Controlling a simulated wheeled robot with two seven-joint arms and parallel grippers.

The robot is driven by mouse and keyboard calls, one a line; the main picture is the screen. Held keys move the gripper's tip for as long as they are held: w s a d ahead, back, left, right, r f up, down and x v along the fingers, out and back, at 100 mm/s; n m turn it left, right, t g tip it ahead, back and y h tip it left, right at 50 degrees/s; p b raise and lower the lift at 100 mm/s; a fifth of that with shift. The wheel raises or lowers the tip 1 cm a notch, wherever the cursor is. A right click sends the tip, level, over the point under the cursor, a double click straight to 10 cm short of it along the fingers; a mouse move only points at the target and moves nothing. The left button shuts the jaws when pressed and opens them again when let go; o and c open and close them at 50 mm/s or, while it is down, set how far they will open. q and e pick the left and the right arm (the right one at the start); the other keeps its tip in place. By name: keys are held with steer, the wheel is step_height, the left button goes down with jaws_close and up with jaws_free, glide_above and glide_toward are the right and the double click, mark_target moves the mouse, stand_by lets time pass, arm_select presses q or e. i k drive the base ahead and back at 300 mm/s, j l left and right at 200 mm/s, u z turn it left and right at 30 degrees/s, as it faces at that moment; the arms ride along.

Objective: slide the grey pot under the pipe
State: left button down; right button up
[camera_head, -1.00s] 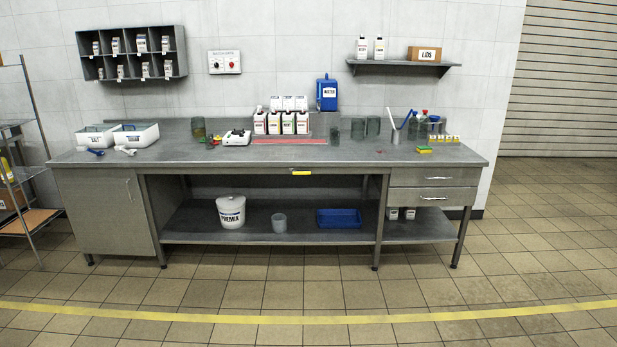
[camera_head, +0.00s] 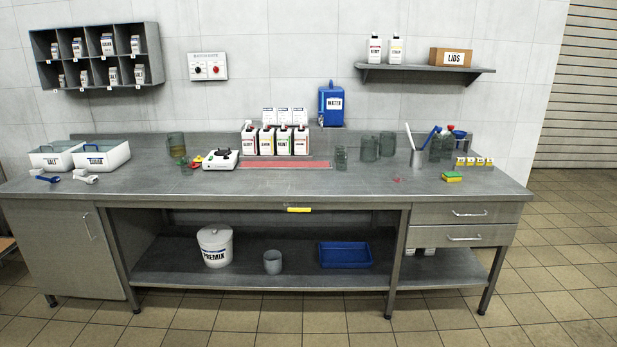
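A small grey pot-like vessel (camera_head: 272,261) stands upright on the lower shelf of the metal bench, between a white PREMIX bucket and a blue tray. I cannot tell for sure that it is the grey pot. No clear pipe shows. A blue WATER container (camera_head: 331,104) is on the wall above the bench top, and any outlet under it is too small to make out. Neither of my grippers is in view.
The PREMIX bucket (camera_head: 215,246) and blue tray (camera_head: 345,255) flank the vessel.

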mark_target(273, 262)
steer(key=i, duration=2.55)
steer(key=u, duration=0.1)
steer(key=i, duration=0.05)
